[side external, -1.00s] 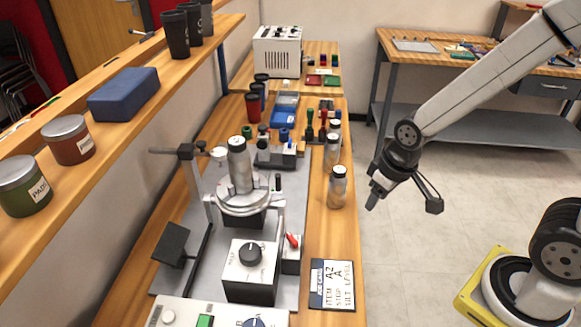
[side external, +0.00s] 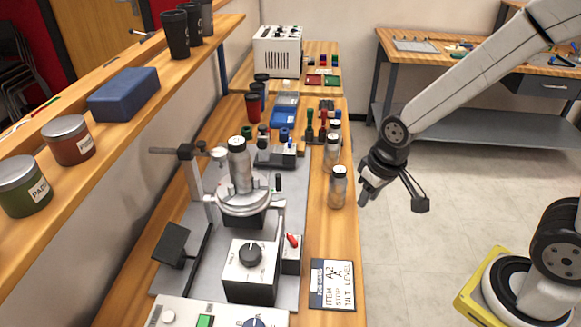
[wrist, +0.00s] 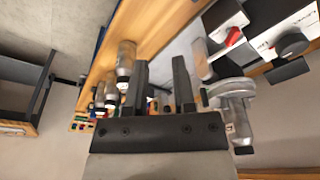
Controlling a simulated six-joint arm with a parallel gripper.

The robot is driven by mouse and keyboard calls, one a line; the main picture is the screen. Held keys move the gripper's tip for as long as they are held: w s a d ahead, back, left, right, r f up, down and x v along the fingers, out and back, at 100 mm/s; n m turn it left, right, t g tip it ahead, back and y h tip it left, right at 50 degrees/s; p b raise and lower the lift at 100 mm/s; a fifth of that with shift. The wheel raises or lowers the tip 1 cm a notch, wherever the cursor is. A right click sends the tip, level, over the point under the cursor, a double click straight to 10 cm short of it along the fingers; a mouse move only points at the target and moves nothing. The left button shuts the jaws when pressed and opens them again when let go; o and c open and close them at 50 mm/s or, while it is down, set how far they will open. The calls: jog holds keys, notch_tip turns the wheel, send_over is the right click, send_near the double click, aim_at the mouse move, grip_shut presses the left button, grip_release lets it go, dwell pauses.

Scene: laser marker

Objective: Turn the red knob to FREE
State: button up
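The red knob (side external: 292,240) sits on a small grey-white box at the right side of the marker fixture, just right of a larger box with a black dial (side external: 250,255). In the wrist view the red knob (wrist: 233,36) shows at the upper right, ahead of and to the right of my fingers. Its FREE marking is too small to read. My gripper (side external: 364,196) hangs off the bench's right edge, beyond the knob and apart from everything. In the wrist view my gripper (wrist: 160,62) has its two dark fingers apart, with nothing held between them.
A metal bottle (side external: 239,165) stands on the round fixture (side external: 243,202). A printed card (side external: 332,285) lies right of the dial box.

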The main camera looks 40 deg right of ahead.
jog(key=w+a+f+g, duration=0.1)
jog(key=w+a, duration=0.4)
jog(key=m+g, duration=0.1)
send_over(292, 238)
notch_tip(292, 238, down, 2)
jog(key=shift+f, duration=0.2)
jog(key=shift+f, duration=0.1)
jog(key=shift+f, duration=3.8)
grip_shut()
